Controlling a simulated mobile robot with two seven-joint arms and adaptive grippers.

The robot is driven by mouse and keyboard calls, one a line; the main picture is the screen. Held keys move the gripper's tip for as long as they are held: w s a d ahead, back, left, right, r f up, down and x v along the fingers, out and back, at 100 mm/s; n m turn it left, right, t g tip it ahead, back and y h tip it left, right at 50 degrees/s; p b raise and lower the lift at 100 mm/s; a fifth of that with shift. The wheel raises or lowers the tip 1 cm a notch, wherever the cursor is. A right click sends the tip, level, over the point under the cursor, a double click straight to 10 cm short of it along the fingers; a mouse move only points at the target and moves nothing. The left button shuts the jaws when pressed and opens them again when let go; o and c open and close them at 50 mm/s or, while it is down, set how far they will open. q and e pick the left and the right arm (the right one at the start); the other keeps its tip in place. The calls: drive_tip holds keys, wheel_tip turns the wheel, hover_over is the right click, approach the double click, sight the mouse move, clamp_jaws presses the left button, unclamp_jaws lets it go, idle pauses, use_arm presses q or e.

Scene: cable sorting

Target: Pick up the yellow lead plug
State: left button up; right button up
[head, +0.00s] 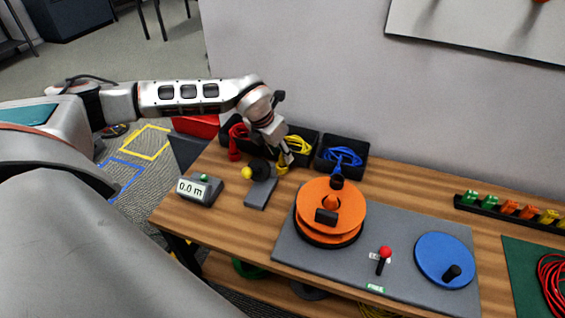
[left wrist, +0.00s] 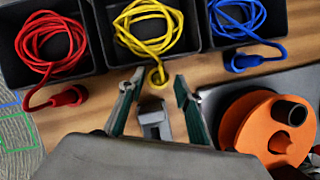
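The yellow lead plug (left wrist: 157,76) stands on the wood in front of the middle black bin, and its yellow lead (left wrist: 150,25) lies coiled in that bin. In the head view the plug (head: 282,167) shows just below my left gripper (head: 287,156). In the left wrist view my left gripper (left wrist: 158,88) is open, its two fingers apart on either side of the plug near their tips. I see no contact between fingers and plug. The right gripper is not in view.
The red plug (left wrist: 72,95) and blue plug (left wrist: 243,61) lie to either side, before their bins. An orange reel (head: 330,205) stands on a grey board (head: 400,230). A grey block (head: 261,193) and a meter reading 0.0 m (head: 200,189) are near the front left.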

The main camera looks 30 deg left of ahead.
use_arm(q)
drive_tip(key=shift+w+f, duration=0.15)
drive_tip(key=shift+f, duration=0.2)
clamp_jaws()
drive_tip(key=shift+r, duration=0.1)
wheel_tip(320, 180, up, 20)
drive_tip(key=p, duration=0.1)
idle(0.4)
